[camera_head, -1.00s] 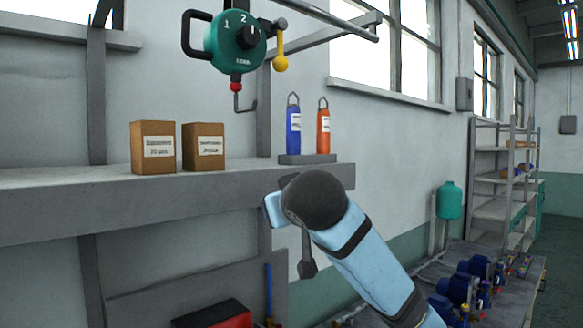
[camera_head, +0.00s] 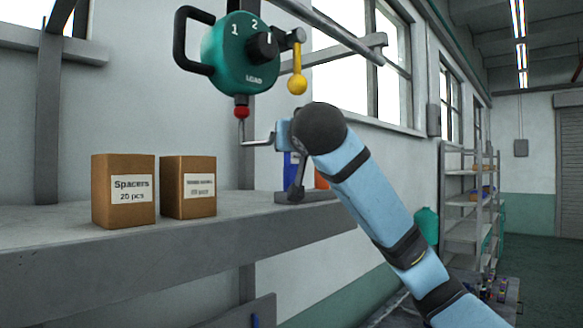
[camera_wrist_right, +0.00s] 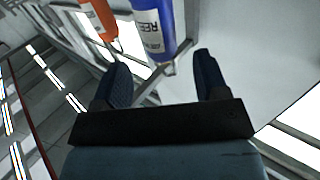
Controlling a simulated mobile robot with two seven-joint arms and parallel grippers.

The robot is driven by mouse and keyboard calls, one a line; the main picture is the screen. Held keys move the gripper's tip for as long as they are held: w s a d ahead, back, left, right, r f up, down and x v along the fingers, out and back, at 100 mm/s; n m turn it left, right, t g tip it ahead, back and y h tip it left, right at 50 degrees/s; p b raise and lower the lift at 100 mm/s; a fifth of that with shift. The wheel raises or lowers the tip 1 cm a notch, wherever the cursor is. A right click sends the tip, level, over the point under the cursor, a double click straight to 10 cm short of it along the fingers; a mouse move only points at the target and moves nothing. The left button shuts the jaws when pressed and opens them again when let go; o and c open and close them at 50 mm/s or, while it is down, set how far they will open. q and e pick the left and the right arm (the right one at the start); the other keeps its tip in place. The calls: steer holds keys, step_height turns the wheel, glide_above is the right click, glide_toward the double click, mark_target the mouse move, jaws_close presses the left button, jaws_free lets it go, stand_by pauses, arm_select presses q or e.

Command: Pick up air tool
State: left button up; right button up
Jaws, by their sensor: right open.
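Nothing in view can be clearly told as the air tool. A green device (camera_head: 228,60) with a numbered dial, a black handle, a yellow-knobbed lever and a hook below hangs from a rail. A blue bottle (camera_head: 291,168) and an orange bottle (camera_head: 321,180) stand on the shelf, partly hidden by my right arm. In the right wrist view, my right gripper (camera_wrist_right: 160,60) is open, with dark fingers apart and nothing held. The blue bottle (camera_wrist_right: 153,22) shows beyond the gap, the orange bottle (camera_wrist_right: 99,18) to its left. My left gripper is out of view.
Two cardboard boxes, one labelled Spacers (camera_head: 122,200) and another (camera_head: 188,195), stand on the grey shelf (camera_head: 110,262). An overhead rail (camera_head: 330,30) crosses above. A rack (camera_head: 468,205) and a teal tank (camera_head: 427,228) stand farther right.

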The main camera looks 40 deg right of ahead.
steer(key=p+x, duration=0.2)
steer(key=x, duration=0.4)
steer(key=shift+w+p, duration=0.35)
steer(key=shift+d, duration=0.15)
steer(key=c, duration=0.3)
jaws_close()
